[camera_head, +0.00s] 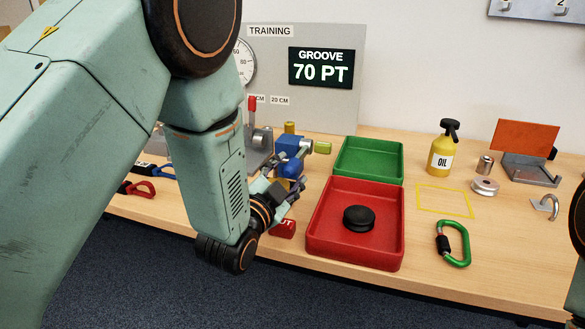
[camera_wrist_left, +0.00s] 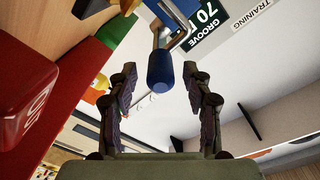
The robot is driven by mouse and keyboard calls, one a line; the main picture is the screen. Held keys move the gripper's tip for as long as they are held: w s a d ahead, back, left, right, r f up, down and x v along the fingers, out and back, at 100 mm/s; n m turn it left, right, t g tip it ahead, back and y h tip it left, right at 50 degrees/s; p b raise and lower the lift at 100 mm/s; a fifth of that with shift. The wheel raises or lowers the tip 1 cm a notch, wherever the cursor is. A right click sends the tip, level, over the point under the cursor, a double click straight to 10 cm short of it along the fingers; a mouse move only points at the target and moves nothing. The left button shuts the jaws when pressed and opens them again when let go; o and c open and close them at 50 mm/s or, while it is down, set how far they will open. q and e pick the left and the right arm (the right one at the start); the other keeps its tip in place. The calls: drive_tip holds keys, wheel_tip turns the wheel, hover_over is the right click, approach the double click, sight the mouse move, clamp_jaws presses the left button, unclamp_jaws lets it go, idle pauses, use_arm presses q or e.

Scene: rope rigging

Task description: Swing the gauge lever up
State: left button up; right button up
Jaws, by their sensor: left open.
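A lever with a blue grip (camera_head: 290,169) sticks out below a blue block (camera_head: 287,147) with a metal shaft, left of the trays. In the left wrist view the blue grip (camera_wrist_left: 160,73) hangs from a metal bar, between and beyond the fingertips. My left gripper (camera_head: 287,187) is open and close to the grip, with no clear contact. Its two fingers (camera_wrist_left: 160,95) also show in the left wrist view. A grey board (camera_head: 335,100) behind carries a dial (camera_head: 246,62), partly hidden by my arm, and a display reading GROOVE 70 PT (camera_head: 321,68). My right gripper is not in view.
A red-handled lever (camera_head: 252,104) on a grey stand is partly hidden by my left arm. A red block (camera_head: 284,228) lies below the gripper. A red tray (camera_head: 316,236) holds a black disc; a green tray (camera_head: 368,158) stands behind. Carabiners lie on both sides.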

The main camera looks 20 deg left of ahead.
use_arm(q)
drive_tip(key=shift+w, duration=1.15)
drive_tip(key=shift+c, duration=0.4)
clamp_jaws()
